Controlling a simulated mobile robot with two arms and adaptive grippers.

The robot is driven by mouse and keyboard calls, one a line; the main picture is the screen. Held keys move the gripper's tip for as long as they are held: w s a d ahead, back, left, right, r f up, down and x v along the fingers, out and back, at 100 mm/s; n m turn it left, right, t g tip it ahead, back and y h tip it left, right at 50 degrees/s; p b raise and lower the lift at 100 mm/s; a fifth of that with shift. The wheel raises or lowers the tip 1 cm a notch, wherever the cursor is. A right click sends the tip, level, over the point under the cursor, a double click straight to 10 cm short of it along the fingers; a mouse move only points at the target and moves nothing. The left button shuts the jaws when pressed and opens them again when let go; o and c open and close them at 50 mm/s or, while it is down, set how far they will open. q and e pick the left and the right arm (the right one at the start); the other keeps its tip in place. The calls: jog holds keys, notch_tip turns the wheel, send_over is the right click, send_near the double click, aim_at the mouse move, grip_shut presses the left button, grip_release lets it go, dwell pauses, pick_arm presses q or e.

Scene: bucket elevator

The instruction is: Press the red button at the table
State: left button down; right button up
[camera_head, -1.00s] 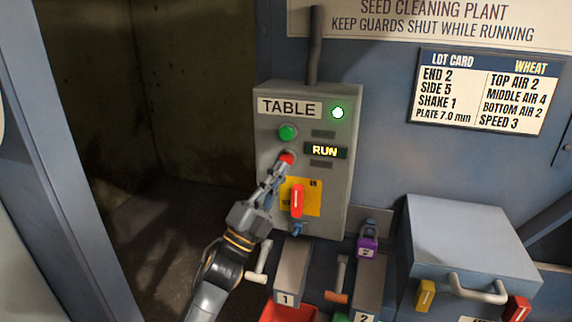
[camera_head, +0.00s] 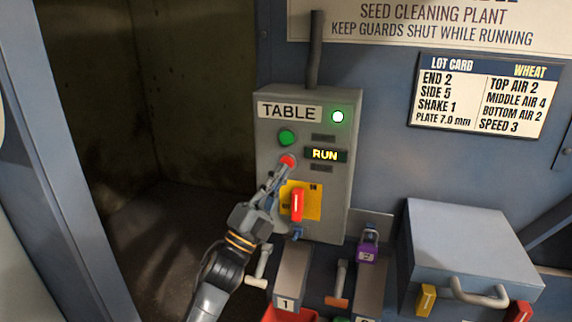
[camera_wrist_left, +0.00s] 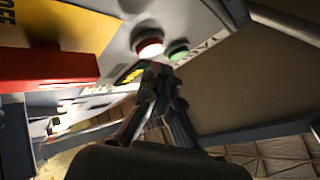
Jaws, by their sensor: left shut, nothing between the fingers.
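The grey control box (camera_head: 335,205) labelled TABLE is mounted on the blue wall. Its red button (camera_head: 287,161) sits below the green button (camera_head: 287,138). My right gripper is not in view.
A red switch handle (camera_head: 297,204) on a yellow plate is just right of my left gripper. Below are numbered chutes (camera_head: 291,272), a purple padlock (camera_head: 367,245) and a grey lidded box (camera_head: 470,240). A dark open bay (camera_head: 190,210) lies left.

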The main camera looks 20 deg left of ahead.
pick_arm(q)
jog(key=shift+w, duration=0.15)
dwell(0.5)
jog(key=shift+w, duration=0.3)
jog(key=shift+w+b, duration=0.45)
jog(key=shift+b, duration=0.1)
dwell(0.6)
dwell(0.3)
jog(key=shift+s, duration=0.9)
jog(key=s+p, duration=0.1)
jog(key=s, duration=0.4)
jog(key=shift+a+p, duration=0.1)
jog(key=shift+p, duration=0.2)
